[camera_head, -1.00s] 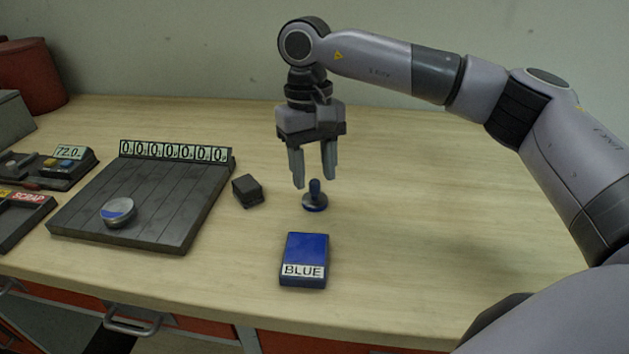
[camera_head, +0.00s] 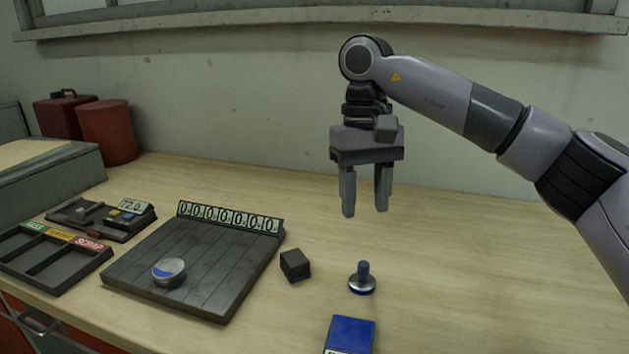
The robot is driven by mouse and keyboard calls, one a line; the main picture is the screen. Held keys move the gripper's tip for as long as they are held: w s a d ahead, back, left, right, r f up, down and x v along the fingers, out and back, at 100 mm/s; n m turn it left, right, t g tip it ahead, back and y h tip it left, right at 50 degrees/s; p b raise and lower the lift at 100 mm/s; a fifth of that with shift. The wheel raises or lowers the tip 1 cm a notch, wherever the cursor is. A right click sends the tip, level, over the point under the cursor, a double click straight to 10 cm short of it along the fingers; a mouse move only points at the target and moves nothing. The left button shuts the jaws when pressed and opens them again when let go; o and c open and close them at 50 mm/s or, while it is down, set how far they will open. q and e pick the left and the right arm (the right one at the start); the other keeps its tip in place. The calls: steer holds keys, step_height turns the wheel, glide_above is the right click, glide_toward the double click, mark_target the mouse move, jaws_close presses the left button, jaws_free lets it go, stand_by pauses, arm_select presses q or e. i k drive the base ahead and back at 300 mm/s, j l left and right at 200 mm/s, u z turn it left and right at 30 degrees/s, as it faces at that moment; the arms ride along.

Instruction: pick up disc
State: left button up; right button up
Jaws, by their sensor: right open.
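A round silver disc (camera_head: 169,272) with a partly blue top lies on the dark slatted board (camera_head: 215,255) at the left. My right gripper (camera_head: 364,210) is open and empty, pointing down above the table, to the right of the board and well away from the disc. Below the gripper stands a small stamp (camera_head: 362,279) with a blue knob and a round metal base, clear of the fingers. My left gripper does not show.
A dark block (camera_head: 295,265) sits between board and stamp. A blue pad (camera_head: 350,334) is at the front edge of the view. A sorting tray (camera_head: 60,262), a device reading 72.0 (camera_head: 128,212) and red canisters (camera_head: 107,133) are at left. The table's right side is clear.

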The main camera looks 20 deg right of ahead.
mark_target(170, 273)
steer(key=k, duration=1)
